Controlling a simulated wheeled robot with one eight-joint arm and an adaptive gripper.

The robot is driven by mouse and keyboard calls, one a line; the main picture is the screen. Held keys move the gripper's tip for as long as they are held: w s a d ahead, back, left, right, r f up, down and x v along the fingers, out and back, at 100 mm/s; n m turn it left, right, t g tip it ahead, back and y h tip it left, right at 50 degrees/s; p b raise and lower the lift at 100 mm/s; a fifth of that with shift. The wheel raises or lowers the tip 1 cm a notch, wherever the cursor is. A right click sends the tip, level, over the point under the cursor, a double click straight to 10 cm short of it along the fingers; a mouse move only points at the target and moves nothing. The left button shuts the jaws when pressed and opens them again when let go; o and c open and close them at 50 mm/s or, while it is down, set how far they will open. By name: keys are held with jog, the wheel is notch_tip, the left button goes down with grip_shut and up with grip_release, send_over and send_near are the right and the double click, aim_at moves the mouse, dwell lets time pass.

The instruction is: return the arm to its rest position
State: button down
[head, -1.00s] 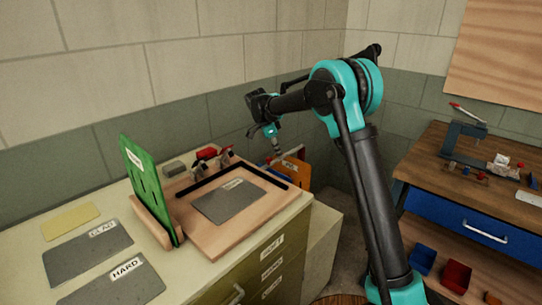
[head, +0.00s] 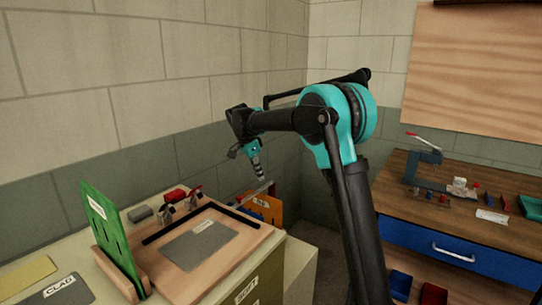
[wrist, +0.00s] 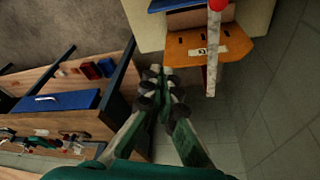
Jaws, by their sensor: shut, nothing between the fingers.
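My arm is raised and bent, and my gripper (head: 257,173) hangs from its end past the far right corner of the cabinet top. In the wrist view my gripper (wrist: 162,80) has its two green fingers with dark pads together, with nothing between them. It is in the air, over the floor between the cabinet and the workbench. An orange panel (head: 265,208) stands below it beside the cabinet; it also shows with a white label in the wrist view (wrist: 190,50).
The cabinet top holds a wooden fixture (head: 225,255) with a grey sheet (head: 200,245), red-handled clamps (head: 176,195) and a green slotted board (head: 108,235). A wooden workbench (head: 390,205) with a blue drawer (head: 455,255) stands right. Walls close the corner behind my arm.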

jog(key=s+d+f+n+y, duration=0.1)
jog(key=s+d+f+n, duration=0.25)
jog(key=s+d, duration=0.65)
jog(key=s+d+f+n+t, duration=0.1)
jog(key=s+d+f, duration=0.3)
jog(key=s, duration=0.4)
jog(key=s+d+f+n+y, duration=0.1)
jog(key=s+d+f+n, duration=0.3)
jog(key=s+d, duration=0.3)
jog(key=s+d+f+n+t+y, duration=0.1)
jog(key=s+d+f+n, duration=0.2)
jog(key=s, duration=0.7)
notch_tip(320, 180, down, 3)
jog(key=shift+s+d+t, duration=0.25)
jog(key=shift+d+t, duration=0.05)
jog(key=shift+d, duration=0.95)
